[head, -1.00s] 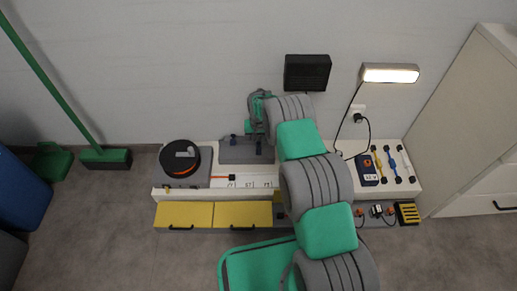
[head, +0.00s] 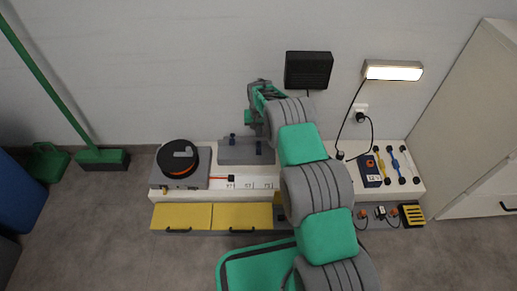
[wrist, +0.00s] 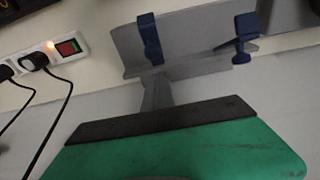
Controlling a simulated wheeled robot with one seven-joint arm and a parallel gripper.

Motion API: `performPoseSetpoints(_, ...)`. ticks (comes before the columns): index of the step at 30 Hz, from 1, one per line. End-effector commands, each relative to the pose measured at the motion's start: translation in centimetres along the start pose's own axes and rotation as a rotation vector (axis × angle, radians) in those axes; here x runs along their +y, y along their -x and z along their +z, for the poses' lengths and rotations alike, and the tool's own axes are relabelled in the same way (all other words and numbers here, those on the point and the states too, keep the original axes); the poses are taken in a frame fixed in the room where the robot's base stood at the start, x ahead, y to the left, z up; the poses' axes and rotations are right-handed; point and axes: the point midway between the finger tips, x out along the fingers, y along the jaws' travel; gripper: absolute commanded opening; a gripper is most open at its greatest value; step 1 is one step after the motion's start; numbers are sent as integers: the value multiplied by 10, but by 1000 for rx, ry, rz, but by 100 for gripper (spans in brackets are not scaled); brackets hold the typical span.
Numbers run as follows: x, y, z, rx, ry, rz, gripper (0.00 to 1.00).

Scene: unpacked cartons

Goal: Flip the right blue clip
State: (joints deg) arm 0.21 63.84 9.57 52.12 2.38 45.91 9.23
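A grey fixture (head: 240,153) stands at the back middle of the bench and carries two small dark blue clips. The left blue clip (head: 232,138) shows in the head view; the right one is partly hidden close to my gripper (head: 254,124). The wrist view looks from the opposite side: one blue clip (wrist: 150,38) stands across the grey plate (wrist: 185,40), just beyond my grey finger part (wrist: 155,95). The other clip (wrist: 243,38) sits at the plate's right end there. I cannot tell whether the gripper touches a clip or how far its fingers are apart.
A black and orange reel (head: 177,158) stands left of the fixture. A lit lamp (head: 393,71) and a black wall box (head: 308,70) are behind. Coloured tools (head: 397,165) lie at right. Yellow drawers (head: 182,217) are in front. A power strip (wrist: 50,52) shows in the wrist view.

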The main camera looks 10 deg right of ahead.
Motion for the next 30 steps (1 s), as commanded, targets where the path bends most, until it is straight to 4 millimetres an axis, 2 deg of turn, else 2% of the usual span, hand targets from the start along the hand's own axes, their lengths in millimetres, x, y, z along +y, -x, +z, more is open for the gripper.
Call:
performPoseSetpoints(5,0,-1,-2,-1,0,0,0)
performPoseSetpoints(30,0,7,-40,-1,0,0,0)
